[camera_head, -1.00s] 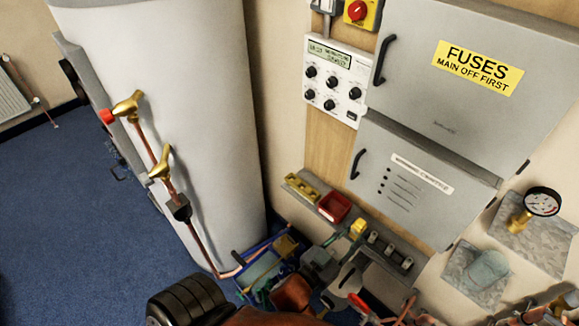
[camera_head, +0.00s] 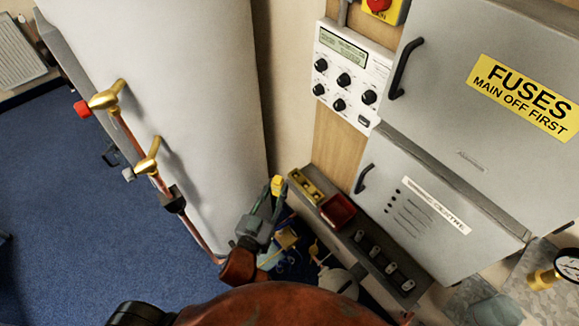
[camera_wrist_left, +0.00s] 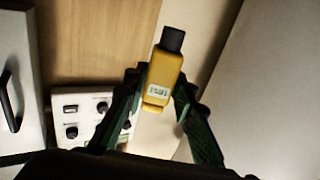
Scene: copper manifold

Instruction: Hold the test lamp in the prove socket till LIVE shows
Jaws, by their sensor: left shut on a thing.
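The test lamp (camera_head: 277,185), yellow with a black tip, stands up from my left gripper (camera_head: 270,205) in front of the pale cylinder. In the left wrist view the green fingers of my left gripper (camera_wrist_left: 158,95) are shut on the lamp (camera_wrist_left: 160,80). A small pale window with greenish marks shows on it, too small to read. The lamp's tip is in the air, touching nothing. I cannot tell for sure which fitting is the prove socket. A yellow block (camera_head: 306,187) sits on the grey shelf, right of the lamp. My right gripper is not in view.
The grey shelf (camera_head: 352,222) also holds a red tray (camera_head: 338,210) and several small fittings. Above it are a white panel with knobs (camera_head: 345,80) and grey fuse cabinets (camera_head: 480,90). Copper pipes with brass valves (camera_head: 147,160) run along the cylinder (camera_head: 190,110).

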